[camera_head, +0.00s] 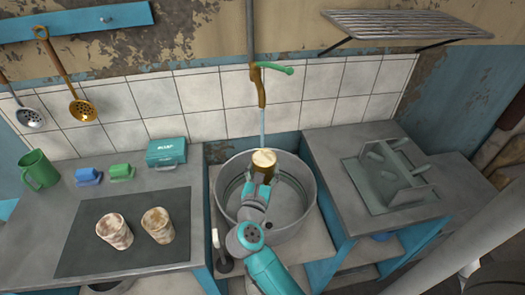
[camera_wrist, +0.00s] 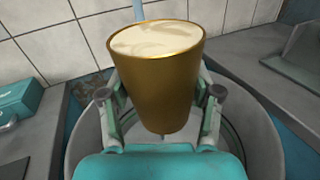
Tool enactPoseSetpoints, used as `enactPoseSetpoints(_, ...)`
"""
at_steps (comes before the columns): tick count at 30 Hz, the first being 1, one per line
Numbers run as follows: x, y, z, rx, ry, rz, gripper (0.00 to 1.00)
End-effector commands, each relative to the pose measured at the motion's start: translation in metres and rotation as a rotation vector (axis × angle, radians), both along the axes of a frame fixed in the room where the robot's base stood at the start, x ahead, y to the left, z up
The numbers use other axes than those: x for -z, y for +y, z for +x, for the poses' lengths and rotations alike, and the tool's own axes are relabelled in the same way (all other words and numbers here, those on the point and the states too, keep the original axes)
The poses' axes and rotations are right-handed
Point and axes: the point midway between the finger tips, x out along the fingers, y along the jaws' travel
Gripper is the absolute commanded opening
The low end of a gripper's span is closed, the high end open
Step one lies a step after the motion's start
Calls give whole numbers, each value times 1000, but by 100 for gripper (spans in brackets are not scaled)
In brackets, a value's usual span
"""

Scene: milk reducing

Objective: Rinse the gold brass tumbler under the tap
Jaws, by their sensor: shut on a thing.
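The gold brass tumbler (camera_head: 264,163) is upright in my gripper (camera_head: 259,184), over the big round grey basin (camera_head: 307,222). In the wrist view the tumbler (camera_wrist: 157,85) stands between the fingers of my gripper (camera_wrist: 160,97), which is shut on it. A pale creamy liquid with a swirled surface fills it close to the rim. The brass tap (camera_head: 259,85) with a green lever (camera_head: 276,68) is on the tiled wall above.
A green mug (camera_head: 39,169), two brushes or sponges (camera_head: 88,177) (camera_head: 122,173) and a teal box (camera_head: 166,152) are behind. A drying rack (camera_head: 390,178) is on the right counter.

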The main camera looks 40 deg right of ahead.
Motion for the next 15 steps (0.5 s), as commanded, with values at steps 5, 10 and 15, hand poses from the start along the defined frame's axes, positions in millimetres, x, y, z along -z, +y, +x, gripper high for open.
enactPoseSetpoints(5,-1,0,0,0,-1,0,27)
enactPoseSetpoints(10,-3,2,-1,-1,-2,-1,27)
enactPoseSetpoints(15,-11,11,-8,-2,-3,-1,27)
